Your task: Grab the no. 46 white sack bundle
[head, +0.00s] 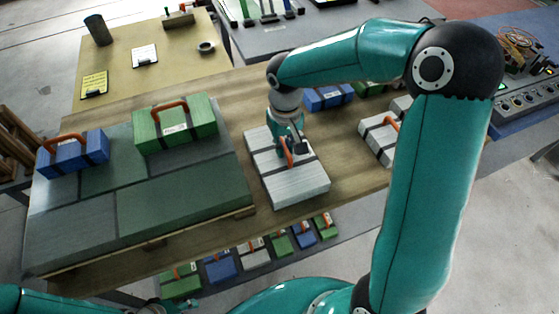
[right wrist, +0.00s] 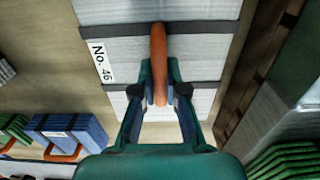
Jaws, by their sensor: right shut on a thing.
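The no. 46 white sack bundle (head: 300,184) lies on the wooden table in the middle of the head view. It has dark straps and an orange handle. In the right wrist view the bundle (right wrist: 200,60) fills the upper middle, with its label "No. 46" (right wrist: 102,61) at the left. My right gripper (head: 290,150) is over the bundle and shut on its orange handle (right wrist: 158,60); the fingers (right wrist: 160,95) sit on both sides of the handle. My left gripper (head: 165,304) is low at the left edge region of the head view, too small to read.
A green bundle (head: 198,123) and a blue bundle (head: 62,157) stand on grey-green slabs at the left. Another white bundle (head: 376,135) is to the right, and a blue bundle (head: 318,102) is behind. Several small bundles lie on a lower shelf (head: 340,243) in front.

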